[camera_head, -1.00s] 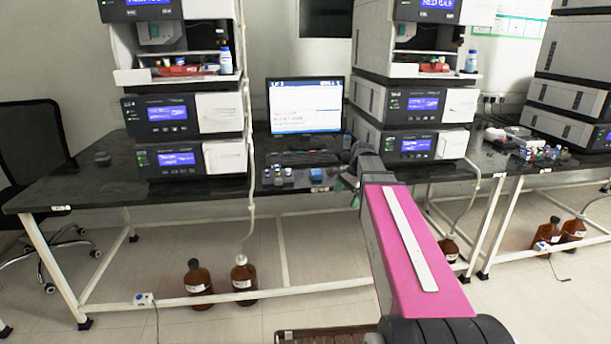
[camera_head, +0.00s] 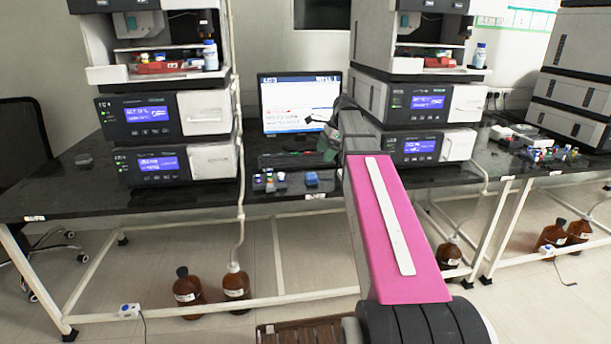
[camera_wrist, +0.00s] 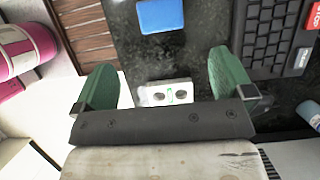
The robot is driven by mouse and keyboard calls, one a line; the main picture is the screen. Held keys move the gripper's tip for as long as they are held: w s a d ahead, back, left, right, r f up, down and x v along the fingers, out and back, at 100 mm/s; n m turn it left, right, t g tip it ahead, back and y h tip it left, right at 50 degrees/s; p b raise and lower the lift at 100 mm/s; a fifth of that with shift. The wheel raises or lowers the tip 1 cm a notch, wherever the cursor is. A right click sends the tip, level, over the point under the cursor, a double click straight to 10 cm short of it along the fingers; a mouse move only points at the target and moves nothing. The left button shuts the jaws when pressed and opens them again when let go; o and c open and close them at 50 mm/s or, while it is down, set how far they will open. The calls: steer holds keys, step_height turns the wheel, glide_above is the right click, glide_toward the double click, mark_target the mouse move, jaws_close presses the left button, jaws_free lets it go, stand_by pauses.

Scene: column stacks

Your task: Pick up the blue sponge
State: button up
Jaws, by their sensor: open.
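The blue sponge (camera_head: 312,179) lies on the black bench near its front edge, in front of the keyboard. In the wrist view the blue sponge (camera_wrist: 166,15) shows at the top edge, partly cut off, beyond the fingertips and apart from them. My gripper (camera_wrist: 162,65) has two green fingers spread wide, with nothing held between them. In the head view my gripper (camera_head: 325,142) is above the bench in front of the monitor, up and slightly right of the sponge; my arm partly hides it.
Several small coloured items (camera_head: 270,181) stand left of the sponge. The keyboard (camera_head: 285,160) and monitor (camera_head: 300,103) are behind. Instrument stacks (camera_head: 150,115) (camera_head: 415,148) flank the spot. A small white block with two holes (camera_wrist: 165,93) shows between the fingers in the wrist view.

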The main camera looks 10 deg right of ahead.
glide_above(311, 175)
steer(key=d, duration=0.3)
step_height(311, 175, down, 5)
steer(key=shift+a+r, duration=0.1)
steer(key=shift+a, duration=0.05)
steer(key=shift+s+a+x, duration=0.1)
steer(key=shift+x, duration=1.2)
steer(key=shift+s+a+x, duration=0.1)
steer(key=shift+x, duration=1.25)
steer(key=shift+r, duration=0.1)
steer(key=c, duration=1.1)
steer(key=shift+r, duration=0.1)
steer(key=shift+r, duration=0.4)
step_height(311, 175, up, 3)
steer(key=shift+r, duration=0.2)
steer(key=s+a+r, duration=0.2)
steer(key=a, duration=0.1)
steer(key=s+a+r, duration=0.2)
steer(key=a, duration=0.1)
steer(key=s+a+r, duration=0.2)
steer(key=a, duration=0.2)
steer(key=shift+r, duration=0.35)
